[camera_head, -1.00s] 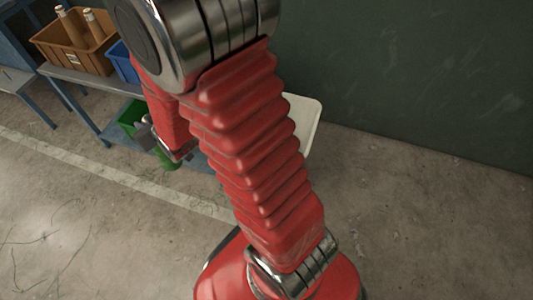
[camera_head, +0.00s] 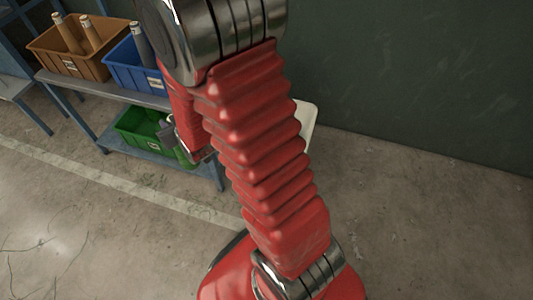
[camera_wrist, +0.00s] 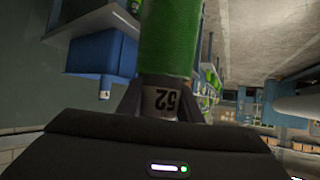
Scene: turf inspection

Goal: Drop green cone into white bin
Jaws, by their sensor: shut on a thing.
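My gripper (camera_wrist: 160,100) is shut on the green cone (camera_wrist: 170,38), which fills the top middle of the wrist view. A pale band with the number 52 shows between the fingers. In the head view my gripper (camera_head: 173,136) is small and partly covered by my red arm, and the cone (camera_head: 185,157) hangs below it, in front of the lower shelf. A white surface, probably the white bin (camera_head: 309,116), shows behind my arm near the wall. Most of it is hidden, and I cannot see inside it.
A metal rack at left carries a brown bin (camera_head: 75,58) and a blue bin (camera_head: 128,74), both holding bottle-like things, on top. A green bin (camera_head: 135,124) stands on its lower shelf. A dark wall is behind; the floor at right is clear.

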